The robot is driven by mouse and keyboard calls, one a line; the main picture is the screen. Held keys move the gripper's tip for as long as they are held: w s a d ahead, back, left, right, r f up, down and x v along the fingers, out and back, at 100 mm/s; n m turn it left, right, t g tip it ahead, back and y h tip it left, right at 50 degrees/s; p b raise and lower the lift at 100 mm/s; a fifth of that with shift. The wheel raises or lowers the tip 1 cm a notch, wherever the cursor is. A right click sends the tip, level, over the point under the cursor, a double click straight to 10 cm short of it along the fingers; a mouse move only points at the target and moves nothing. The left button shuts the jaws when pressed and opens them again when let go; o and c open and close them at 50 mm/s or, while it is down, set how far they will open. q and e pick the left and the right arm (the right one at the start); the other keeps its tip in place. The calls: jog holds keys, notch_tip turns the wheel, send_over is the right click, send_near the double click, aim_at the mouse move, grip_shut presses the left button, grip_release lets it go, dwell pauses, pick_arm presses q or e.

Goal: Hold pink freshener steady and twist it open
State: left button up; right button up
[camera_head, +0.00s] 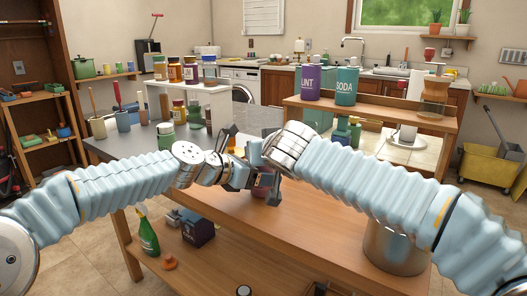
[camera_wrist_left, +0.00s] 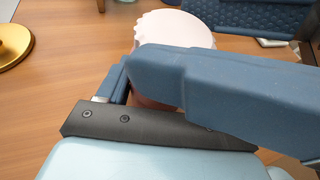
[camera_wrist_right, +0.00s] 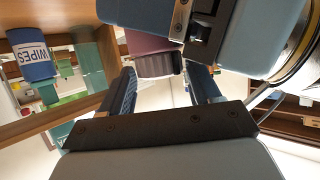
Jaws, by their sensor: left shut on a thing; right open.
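The pink freshener (camera_head: 261,191) is small and mostly hidden between my two grippers above the wooden table. In the left wrist view its pale pink top with a scalloped edge (camera_wrist_left: 178,27) shows behind a blue finger. My left gripper (camera_head: 256,178) is shut on the freshener's body. My right gripper (camera_wrist_right: 165,82) is open, with its fingers spread close to the freshener. In the right wrist view the mauve freshener body (camera_wrist_right: 152,45) shows beyond the gap between those fingers, beside my left gripper. I cannot tell whether the right fingers touch it.
The wooden table (camera_head: 320,235) has free room in front. A metal container (camera_head: 395,250) stands at its right. A raised shelf (camera_head: 390,113) holds a purple canister (camera_head: 311,83) and a green SODA canister (camera_head: 346,87). Jars and tool holders (camera_head: 124,122) stand at the left.

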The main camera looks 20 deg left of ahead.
jog(key=shift+w+a+f, duration=0.1)
jog(key=shift+w, duration=0.15)
jog(key=c, duration=0.8)
